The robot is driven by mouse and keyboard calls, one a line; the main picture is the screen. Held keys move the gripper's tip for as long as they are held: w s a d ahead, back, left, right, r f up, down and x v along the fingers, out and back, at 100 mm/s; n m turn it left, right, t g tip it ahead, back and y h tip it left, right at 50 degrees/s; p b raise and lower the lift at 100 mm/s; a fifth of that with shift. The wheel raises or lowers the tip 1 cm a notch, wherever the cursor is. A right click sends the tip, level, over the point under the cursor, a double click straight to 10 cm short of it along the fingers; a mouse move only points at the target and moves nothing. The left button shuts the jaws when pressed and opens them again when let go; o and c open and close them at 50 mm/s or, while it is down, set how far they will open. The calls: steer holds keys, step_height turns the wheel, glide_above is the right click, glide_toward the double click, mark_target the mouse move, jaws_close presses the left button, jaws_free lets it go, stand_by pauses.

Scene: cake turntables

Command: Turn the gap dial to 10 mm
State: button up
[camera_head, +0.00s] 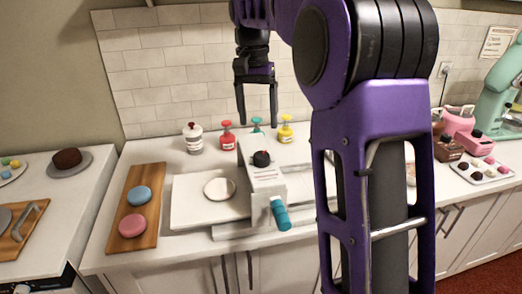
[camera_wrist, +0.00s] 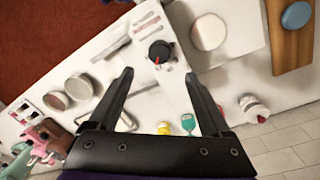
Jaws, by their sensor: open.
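The gap dial (camera_head: 261,158) is a round black knob on top of a white machine (camera_head: 266,180) on the counter. In the wrist view the dial (camera_wrist: 160,51) shows a red mark on its face, and printed marks lie beside it on the white housing. The scale's numbers are too small to read. My gripper (camera_head: 258,118) is open and empty, above and behind the dial in the head view. In the wrist view its two fingers (camera_wrist: 157,75) point toward the dial, which lies just beyond and between the tips, apart from them.
A teal handle (camera_head: 280,214) sticks out at the machine's front. A white disc (camera_head: 219,188) lies on the plate at left. A wooden board (camera_head: 137,206) holds blue and pink discs. Several bottles, including a red one (camera_head: 227,135), stand behind. My arm hides the counter at right.

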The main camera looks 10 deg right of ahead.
mark_target(261, 154)
steer(key=f, duration=0.9)
steer(key=shift+s+d+f, duration=0.2)
steer(key=shift+d+f, duration=0.1)
steer(key=shift+f, duration=0.05)
steer(key=shift+c, duration=0.3)
jaws_close()
steer(key=n, duration=0.4)
steer(key=shift+n, duration=0.3)
steer(key=n, duration=0.4)
steer(key=shift+t, duration=0.3)
